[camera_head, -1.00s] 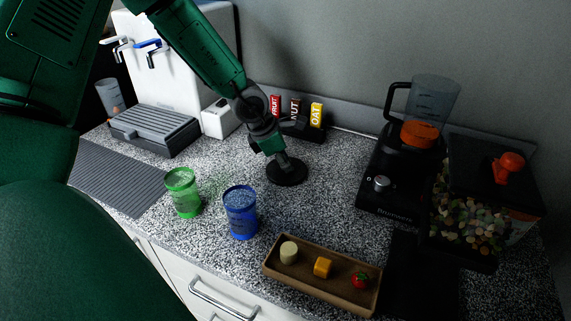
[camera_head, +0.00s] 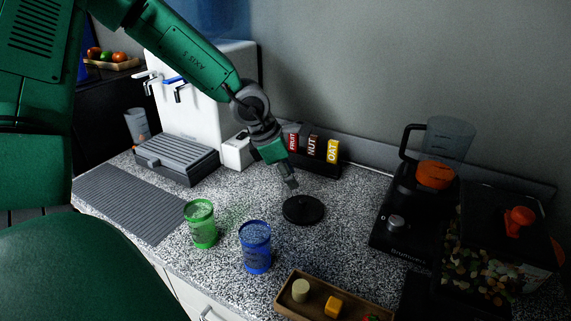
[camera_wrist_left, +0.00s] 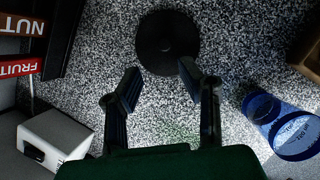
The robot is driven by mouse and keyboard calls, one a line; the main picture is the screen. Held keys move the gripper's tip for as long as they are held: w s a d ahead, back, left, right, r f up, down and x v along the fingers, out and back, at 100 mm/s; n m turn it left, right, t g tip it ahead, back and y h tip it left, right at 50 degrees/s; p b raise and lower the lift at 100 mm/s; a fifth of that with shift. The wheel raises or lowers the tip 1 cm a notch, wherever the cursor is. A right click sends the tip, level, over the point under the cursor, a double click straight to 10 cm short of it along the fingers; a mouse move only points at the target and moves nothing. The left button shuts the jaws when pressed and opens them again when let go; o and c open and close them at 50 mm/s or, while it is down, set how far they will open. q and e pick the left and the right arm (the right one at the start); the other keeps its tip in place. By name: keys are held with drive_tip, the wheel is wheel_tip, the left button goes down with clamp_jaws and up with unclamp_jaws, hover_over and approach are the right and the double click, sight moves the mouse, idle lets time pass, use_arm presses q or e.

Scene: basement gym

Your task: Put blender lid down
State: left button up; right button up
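The blender lid (camera_head: 303,210) is a black round disc lying flat on the speckled counter. It also shows in the left wrist view (camera_wrist_left: 168,42), beyond my fingertips. My left gripper (camera_head: 290,183) is just above and behind the lid in the head view, apart from it. In the left wrist view my left gripper (camera_wrist_left: 158,75) has its two fingers spread with bare counter between them. The blender (camera_head: 440,160) stands at the right with a clear jug and an orange base. My right gripper is not in view.
A green cup (camera_head: 201,224) and a blue cup (camera_head: 256,247) stand in front of the lid. A wooden tray (camera_head: 281,302) with food pieces lies at the front edge. FRUIT, NUT and OAT boxes (camera_head: 313,146) stand behind. A grey ribbed mat (camera_head: 128,203) lies left.

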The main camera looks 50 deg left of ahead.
use_arm(q)
drive_tip(key=shift+v, duration=1.25)
drive_tip(key=shift+a+f, duration=0.1)
drive_tip(key=shift+a, duration=0.05)
